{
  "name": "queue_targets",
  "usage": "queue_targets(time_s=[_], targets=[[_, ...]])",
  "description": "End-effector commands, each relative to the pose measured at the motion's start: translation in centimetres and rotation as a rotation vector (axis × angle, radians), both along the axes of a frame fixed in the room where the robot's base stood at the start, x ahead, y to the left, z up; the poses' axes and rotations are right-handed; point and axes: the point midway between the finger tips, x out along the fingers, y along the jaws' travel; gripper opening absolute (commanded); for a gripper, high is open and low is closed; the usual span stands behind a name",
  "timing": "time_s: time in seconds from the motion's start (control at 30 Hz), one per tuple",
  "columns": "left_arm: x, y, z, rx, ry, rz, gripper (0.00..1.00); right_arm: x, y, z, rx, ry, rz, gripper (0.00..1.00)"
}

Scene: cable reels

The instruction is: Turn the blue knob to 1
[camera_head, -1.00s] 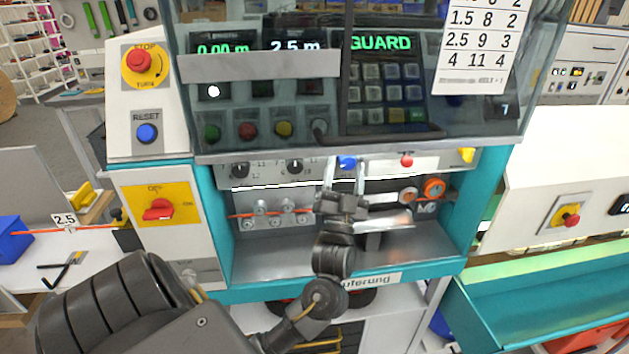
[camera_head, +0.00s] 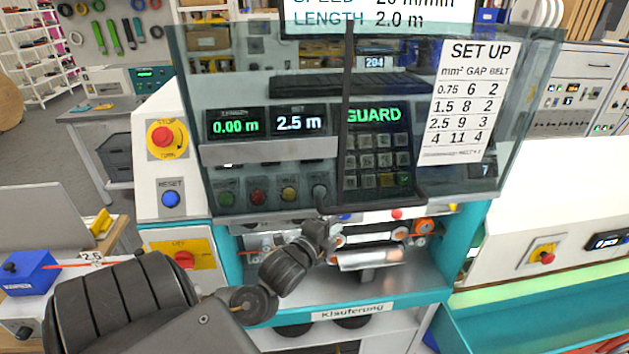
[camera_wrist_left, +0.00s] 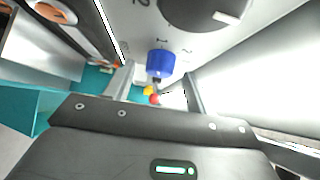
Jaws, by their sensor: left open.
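The blue knob (camera_wrist_left: 160,64) shows in the left wrist view on a pale panel with printed marks; its setting is not readable. My left gripper (camera_wrist_left: 157,82) is open, with one finger on each side of the knob in the picture; I cannot tell whether they touch it. In the head view my left gripper (camera_head: 322,229) is at the panel under the clear guard's lower edge, and the blue knob is hidden there. My right gripper is not in view.
A large black knob (camera_wrist_left: 203,10) with a white mark is close to the blue one. The clear guard (camera_head: 420,204) hangs just above the gripper. The blue reset button (camera_head: 171,198) is at left.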

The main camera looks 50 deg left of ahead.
Motion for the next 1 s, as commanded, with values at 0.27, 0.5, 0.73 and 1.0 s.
queue_targets(time_s=[0.27,0.5,0.73,1.0], targets=[[-5.5,-1.0,-0.7,-0.008,-0.002,0.000,0.55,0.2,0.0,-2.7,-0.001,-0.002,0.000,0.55],[-8.8,-1.8,-1.5,-0.045,0.025,0.002,0.55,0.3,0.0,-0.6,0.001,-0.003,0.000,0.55],[-8.6,-2.9,-6.4,-0.212,0.140,0.010,0.55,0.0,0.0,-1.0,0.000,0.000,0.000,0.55],[-8.9,-4.0,-12.0,-0.379,0.262,0.046,0.55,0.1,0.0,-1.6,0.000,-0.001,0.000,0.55]])
